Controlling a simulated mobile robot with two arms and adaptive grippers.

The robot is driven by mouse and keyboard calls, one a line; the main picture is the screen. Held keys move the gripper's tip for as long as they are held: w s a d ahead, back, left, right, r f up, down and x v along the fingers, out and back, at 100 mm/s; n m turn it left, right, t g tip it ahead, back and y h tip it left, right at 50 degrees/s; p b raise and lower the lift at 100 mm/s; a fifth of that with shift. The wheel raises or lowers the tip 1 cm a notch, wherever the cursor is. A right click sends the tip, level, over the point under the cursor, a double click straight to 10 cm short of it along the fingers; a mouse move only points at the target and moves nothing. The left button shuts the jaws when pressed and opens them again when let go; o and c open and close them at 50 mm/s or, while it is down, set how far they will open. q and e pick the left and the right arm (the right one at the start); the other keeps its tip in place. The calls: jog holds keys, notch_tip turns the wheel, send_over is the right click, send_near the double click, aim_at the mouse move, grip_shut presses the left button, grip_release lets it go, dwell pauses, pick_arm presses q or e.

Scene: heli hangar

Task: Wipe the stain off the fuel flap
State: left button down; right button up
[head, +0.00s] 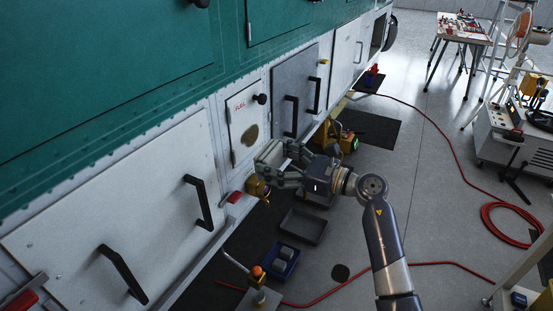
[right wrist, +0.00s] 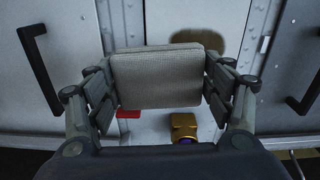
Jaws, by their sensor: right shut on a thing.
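The fuel flap (head: 244,118) is a pale panel marked FUEL with a black knob, on the side of the green and white body. A brown stain (head: 250,135) is on its lower right. In the right wrist view the stain (right wrist: 203,39) shows just beyond the top right of a grey pad (right wrist: 155,78). My right gripper (right wrist: 157,80) is shut on this pad, holding it by its two sides in front of the flap, below the stain. In the head view my right gripper (head: 268,160) hides most of the pad. I cannot tell whether the pad touches the flap. My left gripper is not in view.
Black handles (head: 197,201) stick out from the panels on both sides. A gold fitting (right wrist: 184,128) and a red tab (right wrist: 129,113) are below the flap. A grey tray (head: 303,226) and a blue bin (head: 281,262) are on the floor. A red hose (head: 455,150) crosses the floor.

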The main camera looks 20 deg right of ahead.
aim_at(238, 148)
jog(key=shift+w+a, duration=0.2)
jog(key=shift+w, duration=0.15)
jog(key=shift+x, duration=2.6)
jog(key=shift+b+x, duration=0.4)
jog(key=shift+x, duration=0.45)
